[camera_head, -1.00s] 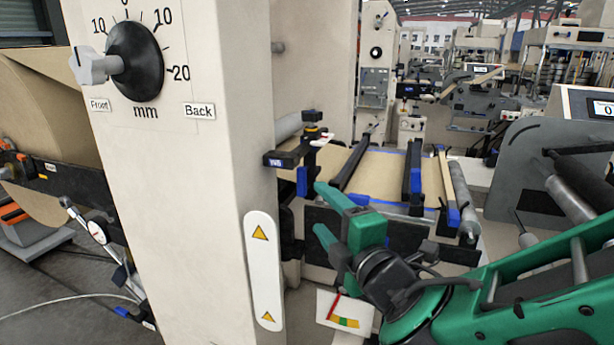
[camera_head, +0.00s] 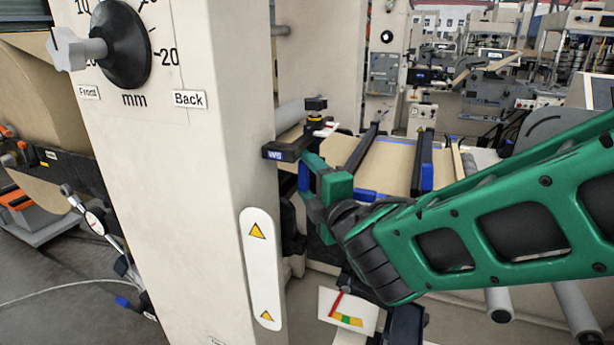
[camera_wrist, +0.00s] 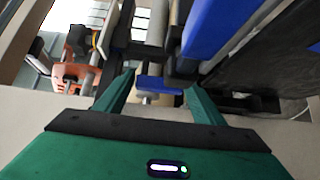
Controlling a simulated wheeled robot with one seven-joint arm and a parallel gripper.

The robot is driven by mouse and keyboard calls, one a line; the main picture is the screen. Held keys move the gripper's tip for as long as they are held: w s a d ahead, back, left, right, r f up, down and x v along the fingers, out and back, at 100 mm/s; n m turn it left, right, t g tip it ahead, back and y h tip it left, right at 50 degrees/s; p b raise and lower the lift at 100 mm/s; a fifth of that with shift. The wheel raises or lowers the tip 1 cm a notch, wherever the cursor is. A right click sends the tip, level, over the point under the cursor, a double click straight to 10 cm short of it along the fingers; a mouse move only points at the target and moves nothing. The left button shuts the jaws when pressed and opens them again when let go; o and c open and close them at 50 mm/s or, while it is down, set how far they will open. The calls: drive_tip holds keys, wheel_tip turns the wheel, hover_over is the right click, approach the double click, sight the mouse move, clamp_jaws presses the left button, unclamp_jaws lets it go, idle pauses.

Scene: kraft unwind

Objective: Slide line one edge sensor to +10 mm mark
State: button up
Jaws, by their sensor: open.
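The edge sensor (camera_head: 287,149), a dark bracket with a blue label and a black-and-yellow knob on top, sticks out from the right side of the cream column. A small white plate with a red mark (camera_head: 327,129) lies beside its knob; its graduations are too small to read. My green gripper (camera_head: 318,172) is just below and right of the sensor, fingers apart. In the wrist view a blue piece with a light stub (camera_wrist: 158,84) shows between my open fingertips. I cannot tell whether either finger touches it or whether it belongs to the sensor.
A dial knob (camera_head: 121,46) with an mm scale is on the column (camera_head: 190,240). Brown web (camera_head: 385,165) with dark and blue bars lies behind my gripper. A white card with a red pointer (camera_head: 348,310) is below my arm. A kraft roll (camera_head: 50,95) stands left.

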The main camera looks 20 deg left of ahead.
drive_tip(key=shift+w+a, duration=0.4)
drive_tip(key=shift+w, duration=0.05)
drive_tip(key=c, duration=1.2)
drive_tip(key=shift+w+d, duration=0.1)
drive_tip(key=shift+w, duration=0.3)
